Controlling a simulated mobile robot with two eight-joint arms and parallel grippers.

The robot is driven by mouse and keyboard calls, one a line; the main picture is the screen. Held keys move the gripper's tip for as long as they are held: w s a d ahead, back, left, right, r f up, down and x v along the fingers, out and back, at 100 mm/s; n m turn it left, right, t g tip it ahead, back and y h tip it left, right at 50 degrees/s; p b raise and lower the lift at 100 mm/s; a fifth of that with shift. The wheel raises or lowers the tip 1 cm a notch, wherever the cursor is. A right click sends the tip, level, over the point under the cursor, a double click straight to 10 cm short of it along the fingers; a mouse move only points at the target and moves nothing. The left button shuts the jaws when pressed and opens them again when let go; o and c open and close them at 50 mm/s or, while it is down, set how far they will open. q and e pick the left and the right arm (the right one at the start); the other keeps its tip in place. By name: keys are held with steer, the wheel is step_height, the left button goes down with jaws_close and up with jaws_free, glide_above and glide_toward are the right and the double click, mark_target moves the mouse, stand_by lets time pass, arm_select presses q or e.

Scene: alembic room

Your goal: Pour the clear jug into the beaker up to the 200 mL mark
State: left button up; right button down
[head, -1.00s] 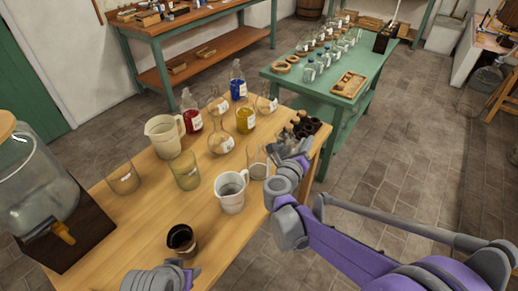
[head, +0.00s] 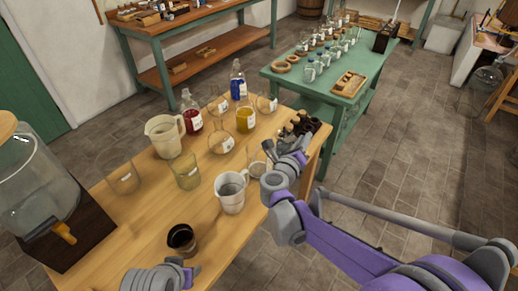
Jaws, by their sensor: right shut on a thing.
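My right gripper (head: 272,156) is shut at the far right end of the wooden table, beside a clear glass vessel (head: 255,160). I take this vessel to be the clear jug; the gripper partly hides it, and the exact hold is hard to see. A clear straight-sided glass (head: 186,176) further left looks like the beaker; its marks are too small to read. My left gripper (head: 188,272) is low in the view near the table's front edge, and its jaws cannot be made out.
A white jug with a handle (head: 230,194) stands just left of my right gripper. A cream jug (head: 164,138), a larger clear glass (head: 122,178), a dark cup (head: 181,240) and flasks of red (head: 190,120) and yellow liquid (head: 245,122) crowd the table. A tapped glass dispenser (head: 40,190) stands left.

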arm_select(q)
steer(key=shift+w+r+p, duration=0.1)
steer(key=shift+r+p, duration=0.25)
steer(key=shift+r, duration=0.05)
arm_select(e)
steer(key=shift+w+a+r+n+g, duration=0.15)
steer(key=shift+w+a+r+n, duration=0.15)
steer(key=shift+r+n, duration=0.3)
steer(key=shift+w+a+r+n+g, duration=0.15)
steer(key=shift+a+r+n, duration=0.3)
steer(key=shift+r, duration=0.2)
stand_by(1.9)
